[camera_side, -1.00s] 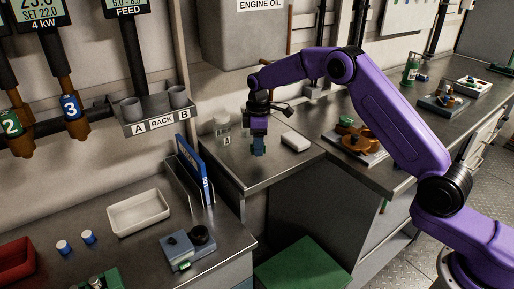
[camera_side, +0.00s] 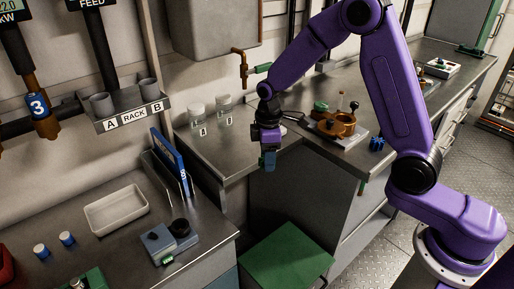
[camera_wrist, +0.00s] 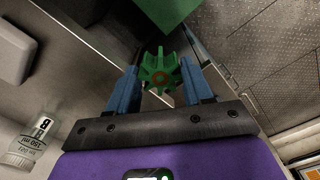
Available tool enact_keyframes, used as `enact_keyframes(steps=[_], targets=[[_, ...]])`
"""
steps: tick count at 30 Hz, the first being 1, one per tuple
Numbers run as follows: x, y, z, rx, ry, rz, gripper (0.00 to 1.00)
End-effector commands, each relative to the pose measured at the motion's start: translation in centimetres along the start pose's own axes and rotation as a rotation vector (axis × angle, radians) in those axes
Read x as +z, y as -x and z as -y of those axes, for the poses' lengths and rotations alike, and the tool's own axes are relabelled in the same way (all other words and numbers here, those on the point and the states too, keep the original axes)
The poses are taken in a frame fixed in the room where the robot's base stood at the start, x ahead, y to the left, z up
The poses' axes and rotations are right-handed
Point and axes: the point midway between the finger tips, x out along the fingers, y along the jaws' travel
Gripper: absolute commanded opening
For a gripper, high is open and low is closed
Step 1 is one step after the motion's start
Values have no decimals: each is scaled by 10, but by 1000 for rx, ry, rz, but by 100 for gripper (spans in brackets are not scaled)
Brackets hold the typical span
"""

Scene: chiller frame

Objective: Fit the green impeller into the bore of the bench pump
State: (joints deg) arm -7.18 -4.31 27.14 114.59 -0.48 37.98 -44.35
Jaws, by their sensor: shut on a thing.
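My gripper (camera_side: 268,163) is shut on the green impeller (camera_wrist: 160,72), which sits between the two blue fingertips in the wrist view. Its vanes and brown centre face the wrist camera. In the side view the fingers hide most or all of the impeller. My gripper hangs in front of the bench corner, left of and nearer than a copper-brown housing (camera_side: 338,124) on a pale base, which looks like the bench pump. Its bore cannot be made out. The gripper and the housing are apart.
Jars A (camera_side: 198,130) and B (camera_side: 224,107) stand on the bench behind my gripper. A blue finned part (camera_side: 377,143) lies right of the housing. A green box top (camera_side: 285,255) is below. A white tray (camera_side: 117,208) and a blue-grey device (camera_side: 168,243) are at left.

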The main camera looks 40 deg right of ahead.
Motion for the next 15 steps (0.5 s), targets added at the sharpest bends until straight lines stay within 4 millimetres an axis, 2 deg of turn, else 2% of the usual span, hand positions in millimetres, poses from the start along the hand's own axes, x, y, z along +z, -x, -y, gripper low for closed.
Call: enact_keyframes(steps=[3, 8, 11, 15], targets=[[6, 0, 10, 1, 2, 0, 15], [15, 0, 16, 1, -31, 0, 15], [28, 0, 17, -1, -131, 2, 15], [57, -1, 16, -1, -376, 3, 15]])
